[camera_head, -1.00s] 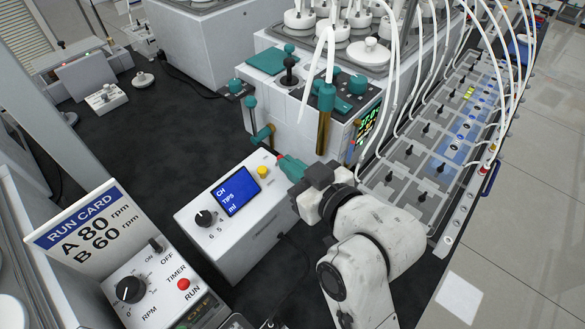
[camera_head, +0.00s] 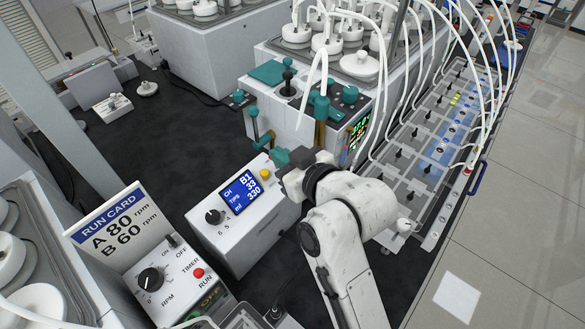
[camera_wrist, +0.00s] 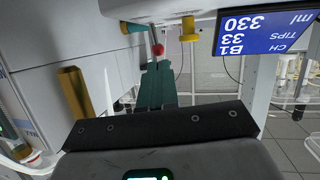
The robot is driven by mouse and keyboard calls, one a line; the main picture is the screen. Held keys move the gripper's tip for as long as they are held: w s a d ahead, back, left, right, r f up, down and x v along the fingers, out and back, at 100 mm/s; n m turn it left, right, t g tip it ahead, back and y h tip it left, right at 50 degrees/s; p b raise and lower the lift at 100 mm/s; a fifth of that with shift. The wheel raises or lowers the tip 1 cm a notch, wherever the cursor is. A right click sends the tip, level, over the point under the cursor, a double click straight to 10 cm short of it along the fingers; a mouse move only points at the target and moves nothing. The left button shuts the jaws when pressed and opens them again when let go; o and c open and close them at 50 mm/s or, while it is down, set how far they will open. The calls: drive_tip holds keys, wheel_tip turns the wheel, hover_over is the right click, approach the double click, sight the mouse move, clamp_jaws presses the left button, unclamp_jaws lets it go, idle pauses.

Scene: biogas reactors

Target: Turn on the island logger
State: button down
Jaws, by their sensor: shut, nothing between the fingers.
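A white box (camera_head: 245,232) with a blue screen (camera_head: 239,193) stands on the dark bench top and fits the island logger; I see no name on it. Its screen is lit and reads CH B1, TIPS 33, ml 330. A black dial (camera_head: 214,216) and a yellow button (camera_head: 265,174) sit on its top. The screen (camera_wrist: 265,32) and yellow button (camera_wrist: 188,27) also show upside down in the wrist view. My gripper (camera_head: 281,157) has teal fingers, shut and empty, just beyond the button and apart from it. In the wrist view its fingertips (camera_wrist: 155,68) are near a small red ball (camera_wrist: 157,49).
A large white unit (camera_head: 285,125) with teal fittings and a brass cylinder (camera_head: 320,132) stands close behind my gripper. A tubed tray (camera_head: 425,150) lies to the right. A control box with a red RUN button (camera_head: 198,273) and a run card (camera_head: 108,222) stand front left.

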drive_tip(key=shift+r, duration=0.1)
drive_tip(key=shift+r+p, duration=0.7)
drive_tip(key=shift+p, duration=0.1)
